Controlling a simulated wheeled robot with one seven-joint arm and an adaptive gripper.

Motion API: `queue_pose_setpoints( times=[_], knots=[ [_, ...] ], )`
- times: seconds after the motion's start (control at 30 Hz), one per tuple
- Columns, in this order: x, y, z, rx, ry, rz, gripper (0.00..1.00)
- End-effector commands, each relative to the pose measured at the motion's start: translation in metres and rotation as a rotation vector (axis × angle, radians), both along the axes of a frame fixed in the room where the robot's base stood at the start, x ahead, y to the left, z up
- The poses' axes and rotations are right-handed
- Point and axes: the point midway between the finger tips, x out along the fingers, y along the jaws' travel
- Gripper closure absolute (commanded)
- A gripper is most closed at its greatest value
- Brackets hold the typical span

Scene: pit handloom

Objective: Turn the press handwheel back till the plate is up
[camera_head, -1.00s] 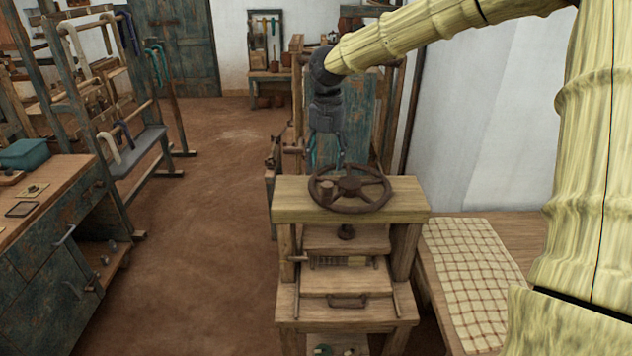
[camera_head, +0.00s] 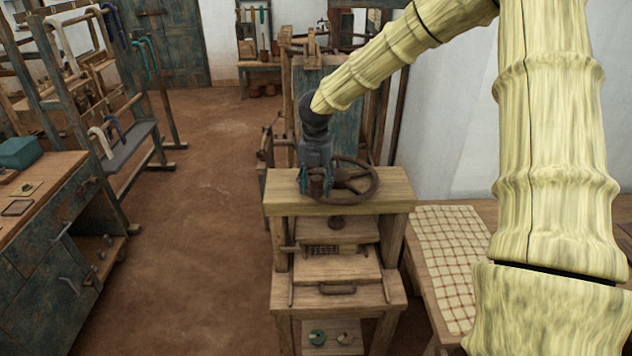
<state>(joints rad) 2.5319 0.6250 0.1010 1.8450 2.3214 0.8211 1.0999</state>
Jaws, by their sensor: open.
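The press handwheel (camera_head: 371,196), dark brown with spokes, lies flat on top of the wooden press (camera_head: 395,190). My gripper (camera_head: 317,190) points down at the wheel's left side, with its fingers around or beside the wheel's upright knob; the overlap hides which. The fingers are open, and contact cannot be told. Below the top beam, a short dark screw end (camera_head: 337,222) meets the wooden plate (camera_head: 355,233). The plate is above the lower bed (camera_head: 350,268), with a small slatted item (camera_head: 323,251) in the gap between them.
A bench with a checked cloth (camera_head: 445,250) stands right of the press. A blue-green cabinet (camera_head: 50,270) with a wooden top is at the left, with a loom frame behind it. The earthen floor (camera_head: 190,240) between cabinet and press is clear.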

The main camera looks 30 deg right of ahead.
Motion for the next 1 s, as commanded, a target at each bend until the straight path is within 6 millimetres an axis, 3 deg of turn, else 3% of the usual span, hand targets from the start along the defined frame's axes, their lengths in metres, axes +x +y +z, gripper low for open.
queue_pose_setpoints(
  times=[0.27,0.57,1.0],
  knots=[
    [0.0001,0.0000,-0.0009,0.001,-0.001,0.000,0.49],
    [0.0001,-0.0001,-0.0009,0.000,0.000,0.000,1.00],
    [0.0071,0.0057,-0.0010,0.000,0.000,0.027,1.00]
  ],
)
